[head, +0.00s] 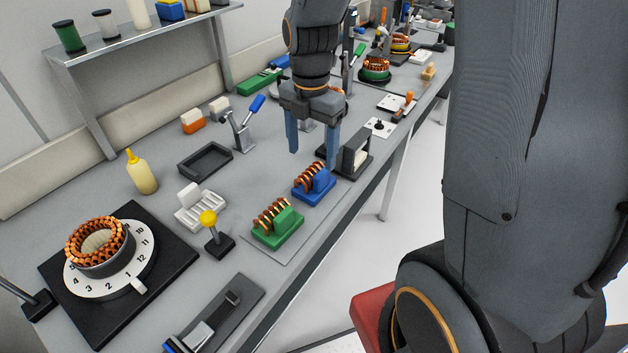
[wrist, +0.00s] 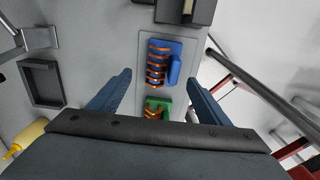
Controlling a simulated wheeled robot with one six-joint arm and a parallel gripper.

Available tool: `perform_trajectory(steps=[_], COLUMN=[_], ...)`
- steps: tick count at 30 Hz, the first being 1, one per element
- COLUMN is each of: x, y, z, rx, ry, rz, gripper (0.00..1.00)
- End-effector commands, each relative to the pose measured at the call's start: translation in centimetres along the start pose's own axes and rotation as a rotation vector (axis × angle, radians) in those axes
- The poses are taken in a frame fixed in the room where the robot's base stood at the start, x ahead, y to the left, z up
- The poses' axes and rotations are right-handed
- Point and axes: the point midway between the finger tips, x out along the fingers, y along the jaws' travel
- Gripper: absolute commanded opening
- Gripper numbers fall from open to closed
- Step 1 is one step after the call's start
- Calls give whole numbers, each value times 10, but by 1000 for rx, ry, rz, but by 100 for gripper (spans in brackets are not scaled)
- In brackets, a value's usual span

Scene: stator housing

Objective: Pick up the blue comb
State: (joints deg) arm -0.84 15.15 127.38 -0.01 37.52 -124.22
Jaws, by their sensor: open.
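The blue comb (head: 314,184) is a blue block with copper coils along one side. It sits on a grey mat on the bench, just beyond a similar green comb (head: 278,227). In the wrist view the blue comb (wrist: 163,63) lies ahead of the fingertips, near the picture's middle, and the green comb (wrist: 156,108) shows partly between the fingers, its lower part hidden by my gripper body. My gripper (head: 311,160) points down above the bench with two blue fingers spread apart and empty. In the wrist view its fingertips (wrist: 160,75) lie to both sides of the combs.
A dark stand (head: 352,155) is close behind the blue comb. A yellow-knobbed lever (head: 212,232) stands left of the green comb. A black tray (head: 206,160), a white holder (head: 200,206) and a blue-handled clamp (head: 244,124) are farther left. The bench edge runs close on the right.

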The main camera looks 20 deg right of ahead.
Motion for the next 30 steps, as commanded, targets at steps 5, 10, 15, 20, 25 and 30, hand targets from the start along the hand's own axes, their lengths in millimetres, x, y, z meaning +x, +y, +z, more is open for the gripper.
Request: perform_trajectory(steps=[5, 10, 15, 20, 25, 30], x=[13, 33, 52, 60, 60, 60], y=[-2, -6, -6, -5, -5, -5], z=[0, 2, 2, 2, 3, 3], rx=[2, 3, 3, 3, 3, 3], ry=[1, 2, 1, 0, -1, -1], rz=[-1, -3, -2, 0, 1, 1], gripper=[71, 71, 71, 71, 71, 51])
